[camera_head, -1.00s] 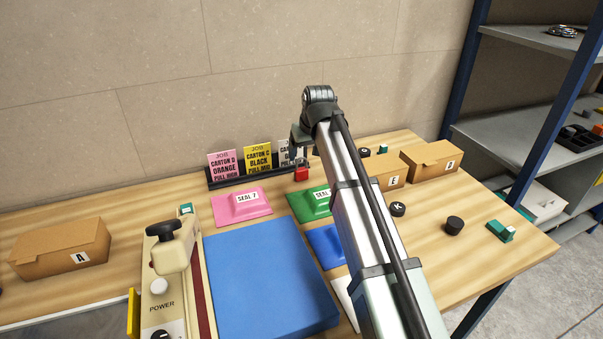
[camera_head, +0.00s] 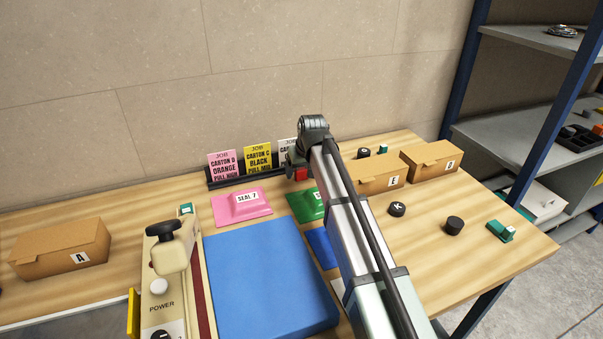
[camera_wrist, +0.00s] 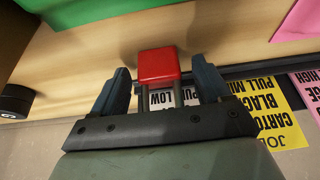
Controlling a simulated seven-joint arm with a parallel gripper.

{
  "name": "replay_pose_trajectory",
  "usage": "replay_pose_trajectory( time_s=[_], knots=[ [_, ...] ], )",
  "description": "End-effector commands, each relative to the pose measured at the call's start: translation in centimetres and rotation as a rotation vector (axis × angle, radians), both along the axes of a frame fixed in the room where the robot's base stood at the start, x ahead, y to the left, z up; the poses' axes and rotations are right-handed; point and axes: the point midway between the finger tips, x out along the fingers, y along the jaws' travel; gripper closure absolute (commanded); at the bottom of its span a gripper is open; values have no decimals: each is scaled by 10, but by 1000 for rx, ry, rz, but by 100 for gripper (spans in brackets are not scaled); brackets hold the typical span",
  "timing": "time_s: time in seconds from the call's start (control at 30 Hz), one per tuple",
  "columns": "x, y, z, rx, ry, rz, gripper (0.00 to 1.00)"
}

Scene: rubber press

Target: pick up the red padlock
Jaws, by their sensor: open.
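The red padlock (camera_wrist: 158,66) sits between the two open fingers of my gripper (camera_wrist: 162,88) in the wrist view. Its silver shackle points toward the palm, and there is a visible gap between the body and each finger. In the head view the padlock (camera_head: 301,174) is partly hidden by my gripper (camera_head: 292,172), at the back of the table near the card rack.
A black rack (camera_head: 232,182) with pink, yellow and white job cards stands right behind. A pink seal pad (camera_head: 240,209) and a green pad (camera_head: 305,206) lie in front. Cartons E (camera_head: 374,183) and D (camera_head: 430,168) stand to the right. A blue slab (camera_head: 265,280) lies nearer.

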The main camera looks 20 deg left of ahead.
Motion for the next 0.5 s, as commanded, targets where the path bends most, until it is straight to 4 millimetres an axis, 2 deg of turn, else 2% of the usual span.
replay_pose_trajectory(
  time_s=[0.27,0.5],
  knots=[
    [1,1,-4,1,-1,0,23],
    [1,1,-4,1,-1,0,46]
  ],
)
